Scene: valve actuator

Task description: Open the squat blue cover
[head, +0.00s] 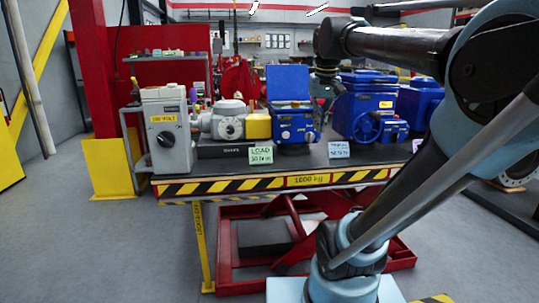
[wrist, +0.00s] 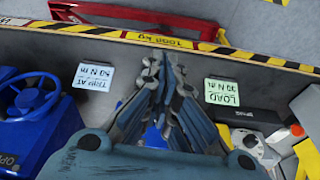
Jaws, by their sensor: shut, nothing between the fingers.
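A squat blue box (head: 293,128) with a dark knob on its front stands on the table in the head view. Its flat blue cover (head: 288,83) stands upright at the back, raised off the box. My gripper (head: 322,106) points down at the right side of this box. In the wrist view my gripper (wrist: 165,62) is shut and empty, over the dark table top. Bits of blue (wrist: 154,137) show between its fingers. The gripper hides most of the box there, and I cannot tell whether it touches the box.
A larger blue actuator (head: 356,108) stands close to the right; its handwheel shows in the wrist view (wrist: 29,97). A grey-and-yellow actuator (head: 229,124) and a grey switch box (head: 166,130) stand left. A green LOAD card (head: 261,155) and pale card (head: 339,150) stand near the striped edge (head: 240,184).

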